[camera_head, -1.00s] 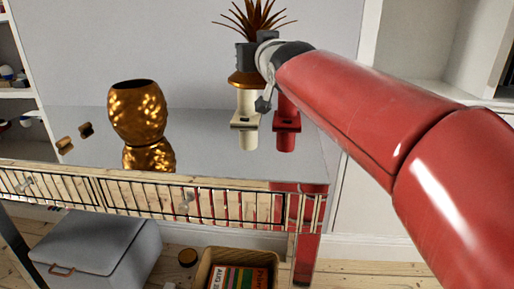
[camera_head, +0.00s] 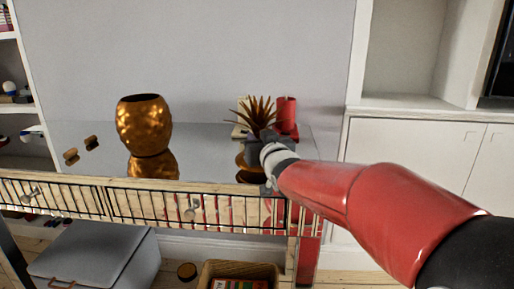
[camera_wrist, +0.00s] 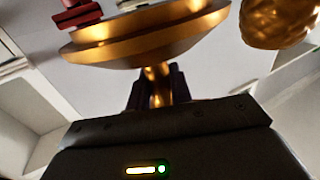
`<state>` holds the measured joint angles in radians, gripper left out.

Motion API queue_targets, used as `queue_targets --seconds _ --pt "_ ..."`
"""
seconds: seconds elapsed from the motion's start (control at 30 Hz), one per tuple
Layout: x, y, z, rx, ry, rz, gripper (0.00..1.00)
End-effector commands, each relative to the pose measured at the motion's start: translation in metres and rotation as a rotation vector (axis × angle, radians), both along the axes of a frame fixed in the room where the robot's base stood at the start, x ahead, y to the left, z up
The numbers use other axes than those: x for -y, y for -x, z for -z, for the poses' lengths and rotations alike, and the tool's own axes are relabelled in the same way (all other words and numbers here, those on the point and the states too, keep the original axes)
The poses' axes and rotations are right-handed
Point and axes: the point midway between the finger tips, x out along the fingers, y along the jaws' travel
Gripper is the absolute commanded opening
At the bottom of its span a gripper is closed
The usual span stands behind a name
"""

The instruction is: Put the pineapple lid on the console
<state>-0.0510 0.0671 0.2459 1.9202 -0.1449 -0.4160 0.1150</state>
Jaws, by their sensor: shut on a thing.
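The pineapple lid (camera_head: 261,113) has brown spiky leaves and a gold base. My gripper (camera_head: 262,150) is shut on it at the right part of the console (camera_head: 208,158), which has a mirror-like top. The lid is low over the top; I cannot tell whether it touches. In the wrist view the gold lid (camera_wrist: 150,40) shows its wide rim, with a gold stem between the fingers of my gripper (camera_wrist: 157,88). The gold pineapple body (camera_head: 144,125) stands open-topped on the left of the console, and also shows in the wrist view (camera_wrist: 280,22).
A red candle (camera_head: 287,113) and a cream candle (camera_head: 240,117) stand just behind the lid, the cream one partly hidden. The top between body and lid is clear. A grey box (camera_head: 95,262) and basket (camera_head: 238,269) are below.

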Motion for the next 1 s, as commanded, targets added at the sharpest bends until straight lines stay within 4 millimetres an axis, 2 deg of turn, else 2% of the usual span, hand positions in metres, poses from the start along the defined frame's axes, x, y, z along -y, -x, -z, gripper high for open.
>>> queue_targets --seconds 0.03,0.07,0.47,0.5,0.63,1.0 --pt "0.0009 0.0003 0.0127 0.000 0.000 0.000 0.00" --pt "0.0011 0.0007 0.0154 -0.001 0.000 0.000 0.00" --pt "0.0012 0.0010 0.0184 0.001 0.000 -0.001 0.00" --pt "0.0013 0.0009 0.0177 -0.001 0.000 -0.001 0.25" --pt "0.0013 0.0009 0.0173 -0.001 0.000 -0.001 0.42" --pt "0.0013 0.0009 0.0119 -0.001 0.000 -0.001 0.43"
